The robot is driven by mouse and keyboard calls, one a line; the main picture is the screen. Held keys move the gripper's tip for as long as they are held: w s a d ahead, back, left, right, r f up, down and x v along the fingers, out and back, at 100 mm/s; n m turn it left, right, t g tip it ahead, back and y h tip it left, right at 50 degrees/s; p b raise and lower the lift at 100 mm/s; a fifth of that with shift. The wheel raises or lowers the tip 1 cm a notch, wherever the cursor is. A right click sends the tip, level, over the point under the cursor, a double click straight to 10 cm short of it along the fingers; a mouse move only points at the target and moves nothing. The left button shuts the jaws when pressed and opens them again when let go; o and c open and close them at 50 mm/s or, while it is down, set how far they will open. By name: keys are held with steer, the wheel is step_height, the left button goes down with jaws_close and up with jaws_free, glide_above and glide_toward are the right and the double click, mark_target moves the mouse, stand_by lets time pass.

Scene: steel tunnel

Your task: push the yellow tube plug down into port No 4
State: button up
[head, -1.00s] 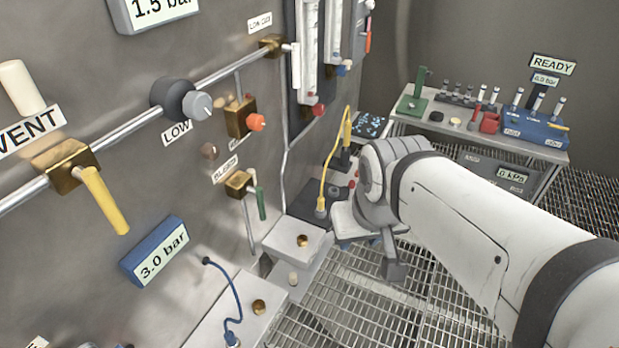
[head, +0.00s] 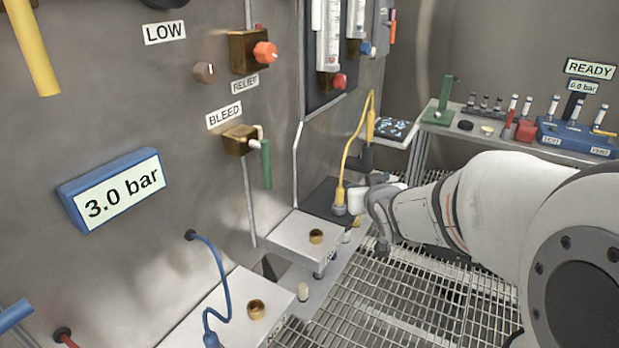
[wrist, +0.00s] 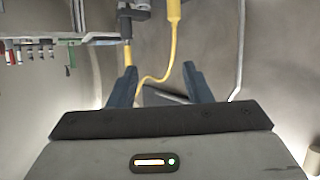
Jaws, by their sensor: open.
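I cannot read a No 4 label; the plug's seat is hidden.
White blocks with brass ports (head: 316,237) stand nearer along the wall. A blue tube (head: 218,270) hangs there. The BLEED valve's green handle (head: 266,163) juts out above. A bench with a rack (head: 575,135) stands at the back right. Open grating (head: 400,300) lies below.

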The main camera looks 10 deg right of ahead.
mark_target(341, 194)
steer(key=w+a+f+n+t+y+b, duration=0.15)
steer(key=w+f+t+b, duration=0.35)
steer(key=f+b, duration=0.5)
steer(key=shift+y, duration=0.65)
steer(key=w, duration=0.6)
steer(key=w+a+b, duration=0.1)
steer(key=w, duration=0.1)
steer(key=shift+w, duration=0.4)
steer(key=shift+r, duration=0.1)
jaws_close()
